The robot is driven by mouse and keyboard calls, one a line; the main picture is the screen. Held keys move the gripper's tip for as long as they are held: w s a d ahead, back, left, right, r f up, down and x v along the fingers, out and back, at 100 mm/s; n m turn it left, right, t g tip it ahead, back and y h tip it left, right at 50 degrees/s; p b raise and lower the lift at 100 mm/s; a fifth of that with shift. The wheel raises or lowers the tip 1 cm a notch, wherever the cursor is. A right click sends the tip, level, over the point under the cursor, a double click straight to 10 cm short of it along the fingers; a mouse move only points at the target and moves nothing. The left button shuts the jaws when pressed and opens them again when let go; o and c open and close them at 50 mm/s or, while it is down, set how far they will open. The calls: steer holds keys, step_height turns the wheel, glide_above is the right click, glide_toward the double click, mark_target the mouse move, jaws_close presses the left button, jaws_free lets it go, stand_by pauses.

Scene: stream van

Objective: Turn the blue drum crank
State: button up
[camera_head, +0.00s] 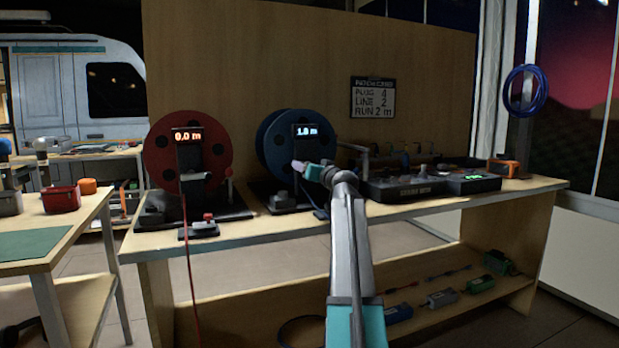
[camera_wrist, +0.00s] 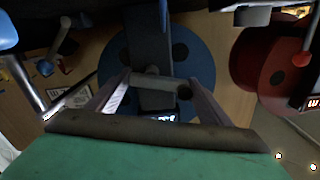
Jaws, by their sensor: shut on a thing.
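The blue drum (camera_head: 270,138) stands upright on the bench, and its small display (camera_head: 307,130) appears to read 1.8 m. My gripper (camera_head: 312,173) is at the drum's front, on its lower right side. In the wrist view the blue drum (camera_wrist: 207,62) fills the middle, behind my fingers. The two fingers of my gripper (camera_wrist: 158,84) close in on a pale grey bar, which I take as the crank handle (camera_wrist: 160,83). My gripper hides most of the crank in the head view.
A red drum (camera_head: 160,150) reading 0.0 m stands to the left. A dark console (camera_head: 425,188) lies close on the right. A sign (camera_head: 372,97) on the panel reads LINE 2, RUN 2 m. An orange box (camera_head: 507,168) sits at the bench's right end.

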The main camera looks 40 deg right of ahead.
steer(key=shift+f+n+b, duration=0.15)
steer(key=shift+n+b, duration=0.85)
steer(key=shift+n, duration=0.3)
steer(key=o, duration=1)
steer(key=shift+o, duration=0.2)
steer(key=p+v, duration=0.4)
steer(key=v, duration=0.9)
steer(key=shift+s, duration=0.4)
steer(key=shift+a, duration=0.15)
